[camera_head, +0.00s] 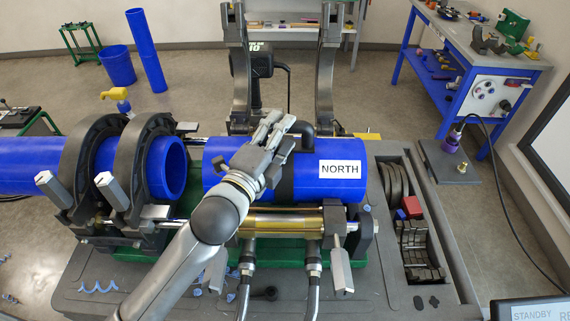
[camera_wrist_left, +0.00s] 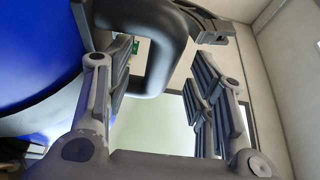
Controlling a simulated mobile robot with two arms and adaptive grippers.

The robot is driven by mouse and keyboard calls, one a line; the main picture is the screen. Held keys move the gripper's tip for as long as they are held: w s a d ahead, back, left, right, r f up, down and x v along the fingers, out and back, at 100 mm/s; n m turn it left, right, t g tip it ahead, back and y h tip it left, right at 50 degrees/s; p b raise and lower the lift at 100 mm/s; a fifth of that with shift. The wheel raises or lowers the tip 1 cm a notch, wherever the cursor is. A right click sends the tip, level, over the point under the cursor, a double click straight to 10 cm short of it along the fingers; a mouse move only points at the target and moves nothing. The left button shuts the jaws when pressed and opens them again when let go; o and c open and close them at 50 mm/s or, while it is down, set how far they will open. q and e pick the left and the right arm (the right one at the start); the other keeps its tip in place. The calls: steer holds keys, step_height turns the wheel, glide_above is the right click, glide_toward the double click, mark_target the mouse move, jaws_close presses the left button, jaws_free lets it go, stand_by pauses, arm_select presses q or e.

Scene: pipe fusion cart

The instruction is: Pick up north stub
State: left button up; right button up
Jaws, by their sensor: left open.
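The north stub (camera_head: 225,185) is a thick blue pipe lying level on the cart, with a white "NORTH" label and a dark band carrying a black loop handle (camera_head: 304,135) on top. My left gripper (camera_head: 277,132) is over the stub, just left of the handle. In the left wrist view the gripper (camera_wrist_left: 158,95) is open, and the handle (camera_wrist_left: 168,55) shows between its two fingers. I cannot tell whether the fingers touch it. The stub's blue wall (camera_wrist_left: 35,50) fills the left of that view. My right gripper is out of view.
A longer blue pipe (camera_head: 25,180) sits in dark clamp rings (camera_head: 150,150) to the left, with a gap to the stub. Raised open clamp halves (camera_head: 238,70) stand behind the stub. A tool tray (camera_head: 415,245) lies to the right. A blue workbench (camera_head: 440,55) stands at the back right.

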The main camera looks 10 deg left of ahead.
arm_select(q)
steer(key=shift+x, duration=1.45)
steer(key=shift+s+a, duration=0.1)
jaws_close()
steer(key=shift+r, duration=0.25)
